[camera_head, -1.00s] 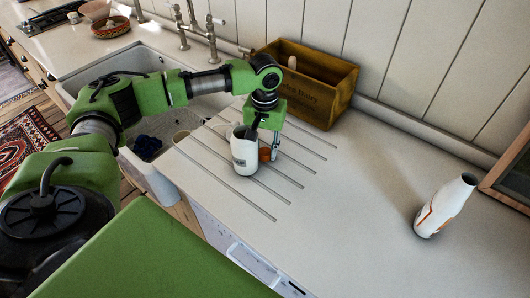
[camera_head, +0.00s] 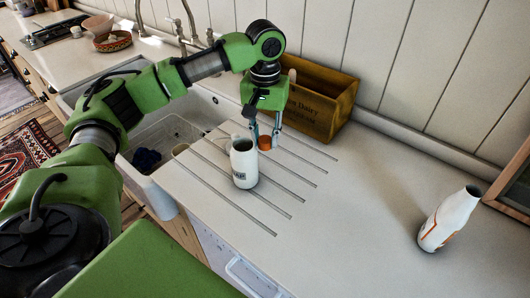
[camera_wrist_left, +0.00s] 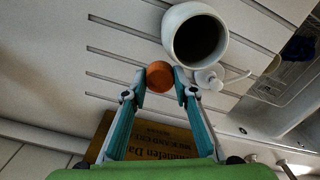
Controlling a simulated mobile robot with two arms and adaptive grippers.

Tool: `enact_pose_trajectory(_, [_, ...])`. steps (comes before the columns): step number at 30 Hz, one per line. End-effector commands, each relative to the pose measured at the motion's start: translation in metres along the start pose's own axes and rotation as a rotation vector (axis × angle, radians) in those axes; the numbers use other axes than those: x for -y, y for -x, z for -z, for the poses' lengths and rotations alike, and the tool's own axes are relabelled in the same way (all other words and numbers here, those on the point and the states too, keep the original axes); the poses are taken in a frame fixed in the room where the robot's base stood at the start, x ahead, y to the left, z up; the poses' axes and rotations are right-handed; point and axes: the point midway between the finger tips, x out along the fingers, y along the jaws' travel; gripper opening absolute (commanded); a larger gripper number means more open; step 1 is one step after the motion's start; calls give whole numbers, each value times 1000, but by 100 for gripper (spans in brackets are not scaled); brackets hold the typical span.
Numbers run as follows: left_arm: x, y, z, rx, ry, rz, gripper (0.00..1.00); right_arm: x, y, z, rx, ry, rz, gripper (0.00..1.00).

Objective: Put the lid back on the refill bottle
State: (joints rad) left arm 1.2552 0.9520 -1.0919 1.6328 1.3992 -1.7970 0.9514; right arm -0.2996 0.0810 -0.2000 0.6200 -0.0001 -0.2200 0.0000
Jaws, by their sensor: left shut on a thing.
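My left gripper (camera_head: 264,138) is shut on a small orange-brown round lid (camera_head: 265,143), low over the grooved drainer. In the left wrist view the lid (camera_wrist_left: 159,75) sits between the fingertips (camera_wrist_left: 161,84). A white bottle with a dark label (camera_head: 243,165) stands upright on the drainer, just front-left of the gripper; its open dark mouth shows in the wrist view (camera_wrist_left: 178,33). Another white bottle with orange markings (camera_head: 448,219) stands at the right on the counter, with a dark open top. I cannot tell which is the refill bottle. My right gripper is not in view.
A wooden box (camera_head: 318,103) stands behind the gripper against the wall. The sink (camera_head: 140,110) lies to the left. A small white object (camera_wrist_left: 208,80) is beside the bottle. The counter between the two bottles is clear.

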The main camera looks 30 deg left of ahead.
Motion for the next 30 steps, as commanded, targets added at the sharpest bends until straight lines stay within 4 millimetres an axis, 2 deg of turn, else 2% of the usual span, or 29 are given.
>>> enact_pose_trajectory(6, [-1, 42, 1, -3, -1, -3, 18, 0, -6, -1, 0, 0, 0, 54])
enact_pose_trajectory(12, [0, 71, 1, -2, 0, -1, 18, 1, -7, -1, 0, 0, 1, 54])
enact_pose_trajectory(18, [0, 83, 0, 0, 0, 0, 18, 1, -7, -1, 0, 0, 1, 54])
enact_pose_trajectory(28, [0, 83, 0, 0, 0, 0, 18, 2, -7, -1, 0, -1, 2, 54])
enact_pose_trajectory(30, [0, 83, 0, 0, 0, 0, 18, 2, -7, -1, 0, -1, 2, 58])
